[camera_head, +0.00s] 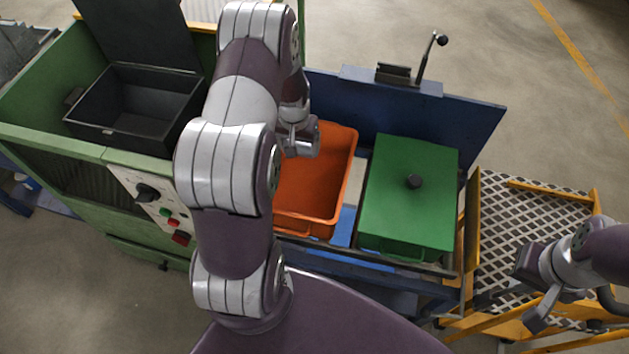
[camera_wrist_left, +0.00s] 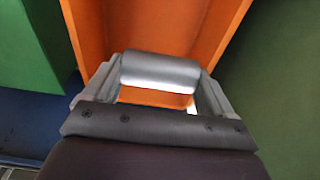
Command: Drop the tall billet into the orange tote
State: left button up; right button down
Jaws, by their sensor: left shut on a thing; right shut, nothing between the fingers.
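The orange tote (camera_head: 313,185) stands on the blue bench, partly hidden behind my left arm in the head view. Its orange walls also fill the upper middle of the left wrist view (camera_wrist_left: 88,35). My left gripper (camera_head: 303,146) is over the tote. In the left wrist view my gripper (camera_wrist_left: 155,80) is shut on a smooth silver billet (camera_wrist_left: 160,70), held crosswise between the fingers with orange behind it. The billet is hard to make out in the head view. My right gripper (camera_head: 515,308) is shut and empty at the lower right, above the mesh cart.
A green lidded box (camera_head: 408,190) with a black knob stands right of the tote. The green furnace (camera_head: 60,115) with an open black chamber (camera_head: 135,103) is at left. A blue back panel (camera_head: 350,108) rises behind the tote. A yellow mesh cart (camera_head: 510,205) stands at right.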

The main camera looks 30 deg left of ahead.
pick_arm(q)
notch_tip(320, 180, down, 6)
jog(key=b, duration=0.4)
jog(key=shift+w+r+b, duration=0.1)
jog(key=shift+r+b, duration=0.15)
jog(key=shift+b, duration=0.05)
jog(key=o, duration=1.6)
jog(key=shift+o, duration=0.6)
jog(key=shift+d, duration=0.1)
jog(key=r, duration=0.4)
jog(key=s+r+p, duration=0.1)
jog(key=r, duration=0.3)
jog(key=r+p, duration=0.1)
jog(key=r, duration=0.3)
jog(key=shift+s+d+r, duration=0.2)
jog(key=shift+s+r, duration=0.1)
jog(key=shift+r, duration=0.05)
jog(key=shift+f, duration=0.1)
